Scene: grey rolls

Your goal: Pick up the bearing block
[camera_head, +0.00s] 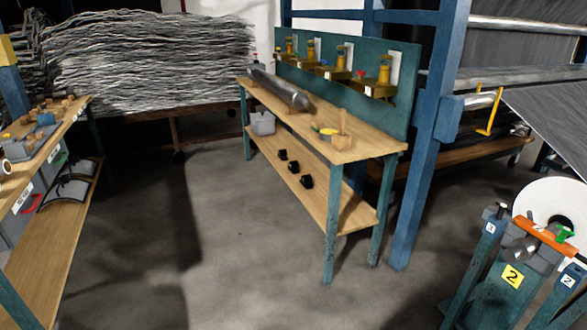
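I cannot tell for sure which thing is the bearing block. Small black blocks (293,167) sit on the lower shelf of the wooden workbench (350,147). A grey block-like head (528,250) with an orange bar (545,238) and a green part tops a teal stand (495,285) at the lower right. Yellow-brown fittings (336,68) are mounted in a row on the teal back panel of the workbench. Neither of my grippers is in view.
A grey roll (279,89) and small items lie on the workbench top. A grey bin (262,123) stands on its lower shelf. A second wooden bench (55,135) is at left. A white roll (549,208) is at right. The middle floor (215,220) is clear.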

